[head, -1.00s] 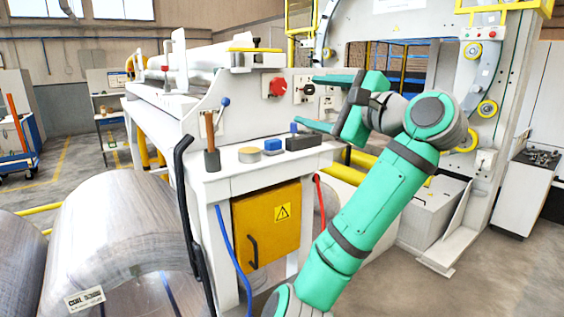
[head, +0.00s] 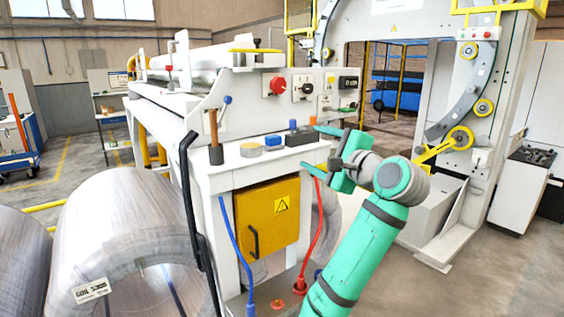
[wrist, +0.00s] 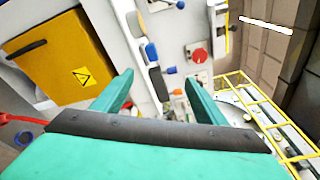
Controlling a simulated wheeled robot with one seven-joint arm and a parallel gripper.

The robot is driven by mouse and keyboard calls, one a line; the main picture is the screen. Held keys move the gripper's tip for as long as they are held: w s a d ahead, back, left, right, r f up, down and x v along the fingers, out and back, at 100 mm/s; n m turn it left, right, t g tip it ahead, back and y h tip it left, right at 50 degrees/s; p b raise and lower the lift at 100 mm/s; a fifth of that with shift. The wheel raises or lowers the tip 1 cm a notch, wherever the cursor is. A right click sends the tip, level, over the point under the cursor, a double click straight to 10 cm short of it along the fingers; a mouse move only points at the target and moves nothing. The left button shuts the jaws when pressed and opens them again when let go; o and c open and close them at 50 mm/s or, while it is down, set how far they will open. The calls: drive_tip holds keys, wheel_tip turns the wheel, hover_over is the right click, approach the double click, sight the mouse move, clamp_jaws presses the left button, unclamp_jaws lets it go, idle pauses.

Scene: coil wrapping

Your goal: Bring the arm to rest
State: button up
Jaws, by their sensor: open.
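My green gripper (head: 320,148) is at the right end of the white machine's front shelf in the head view, with its fingers pointing left. In the wrist view my gripper (wrist: 158,92) shows its two green fingers spread apart with nothing between them. My arm rises from the bottom of the head view, bent at the grey and green wrist joint.
The shelf (head: 235,168) carries a tape roll (head: 251,150), a blue block (head: 272,141) and a dark box (head: 300,138). Below is a yellow cabinet (head: 266,222). A metal coil (head: 120,225) lies at left. A wrapping ring frame (head: 465,90) stands right.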

wheel_tip(320, 180, down, 28)
drive_tip(key=d+r+h, duration=0.1)
drive_tip(key=d+h, duration=0.2)
drive_tip(key=h, duration=0.2)
drive_tip(key=s+f+n+h, duration=0.25)
drive_tip(key=s+f, duration=0.45)
drive_tip(key=f, duration=0.5)
drive_tip(key=s+f+n+h, duration=0.1)
drive_tip(key=s+f+n, duration=0.2)
drive_tip(key=s+f, duration=0.65)
drive_tip(key=s+a+f+n, duration=0.3)
drive_tip(key=s+f, duration=0.3)
drive_tip(key=s, duration=0.3)
drive_tip(key=s+a+f+n, duration=0.2)
drive_tip(key=s+f, duration=0.3)
drive_tip(key=s, duration=0.4)
drive_tip(key=s+a+r+n, duration=0.2)
drive_tip(key=s, duration=0.5)
drive_tip(key=s+a+r+n, duration=0.2)
drive_tip(key=s, duration=0.6)
drive_tip(key=s+a+r+n, duration=0.2)
drive_tip(key=s+n, duration=0.1)
drive_tip(key=s, duration=0.4)
drive_tip(key=shift+s+a+y, duration=0.25)
drive_tip(key=shift+s+y, duration=0.1)
drive_tip(key=shift+s, duration=0.05)
